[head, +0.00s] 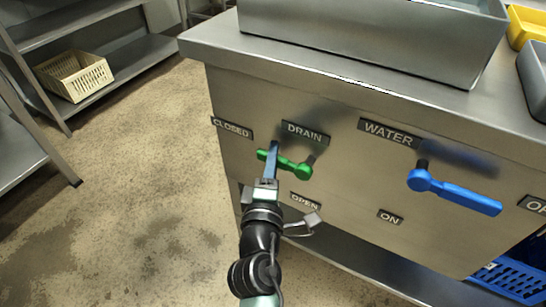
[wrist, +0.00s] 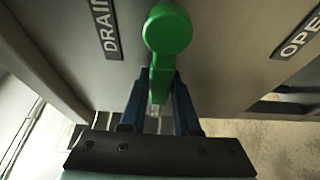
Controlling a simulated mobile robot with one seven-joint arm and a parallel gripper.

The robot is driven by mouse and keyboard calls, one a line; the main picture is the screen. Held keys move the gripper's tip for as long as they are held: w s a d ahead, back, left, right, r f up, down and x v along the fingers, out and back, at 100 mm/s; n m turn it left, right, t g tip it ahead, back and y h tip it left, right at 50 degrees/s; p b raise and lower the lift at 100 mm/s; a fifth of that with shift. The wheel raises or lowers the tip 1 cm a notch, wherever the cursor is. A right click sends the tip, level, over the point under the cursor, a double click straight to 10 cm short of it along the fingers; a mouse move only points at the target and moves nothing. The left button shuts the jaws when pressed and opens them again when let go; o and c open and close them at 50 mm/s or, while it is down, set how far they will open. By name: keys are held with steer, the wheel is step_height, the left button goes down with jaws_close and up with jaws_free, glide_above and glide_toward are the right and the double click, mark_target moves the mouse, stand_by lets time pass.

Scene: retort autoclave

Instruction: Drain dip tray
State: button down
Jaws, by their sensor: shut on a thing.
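The green drain valve handle (head: 297,170) is on the front panel of the steel counter, below the DRAIN label (head: 305,132). The handle points left from its pivot, tilted slightly up, towards the CLOSED label (head: 232,128). The OPEN label (head: 305,201) is below the pivot. My gripper (head: 270,157) is shut on the handle's left end. In the wrist view the green handle (wrist: 168,35) runs down between the two blue fingers of my gripper (wrist: 161,88). The steel dip tray (head: 370,40) stands on the counter; its inside is mostly out of sight.
A blue water lever (head: 455,190) points right, beside the WATER label (head: 388,133). Yellow and grey bins stand at the counter's right. A blue crate (head: 515,277) is low at right. A shelf with a cream basket (head: 74,75) stands left. The floor (head: 150,190) between is clear.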

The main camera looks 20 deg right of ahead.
steer(key=shift+n+g+p, duration=0.3)
steer(key=shift+p, duration=0.5)
steer(key=shift+f+p, duration=0.15)
steer(key=shift+p, duration=0.4)
steer(key=n+p, duration=0.1)
steer(key=p, duration=0.1)
steer(key=f+n+p, duration=0.1)
steer(key=p, duration=0.1)
steer(key=shift+s+n+g+y, duration=0.15)
steer(key=shift+n+g+y, duration=0.15)
steer(key=shift+g, duration=0.1)
steer(key=s+f+n+g+p, duration=0.1)
steer(key=n+p, duration=0.1)
steer(key=p, duration=0.1)
steer(key=s+d+f+n+g+p, duration=0.1)
steer(key=f+n+g+p, duration=0.1)
steer(key=p, duration=0.2)
steer(key=s+d+f+n+g+h+p, duration=0.1)
steer(key=n+p, duration=0.2)
steer(key=p, duration=0.1)
steer(key=shift+d+f, duration=0.2)
steer(key=shift+s+d+f+n+g+h+p, duration=0.25)
steer(key=shift+s+d+n+g+h+p, duration=0.25)
steer(key=shift+n+p, duration=0.3)
steer(key=shift+s+d+f+n+g+h+p, duration=0.25)
steer(key=shift+s+n+g+p, duration=0.2)
steer(key=shift+n+g+p, duration=0.3)
steer(key=shift+d, duration=0.1)
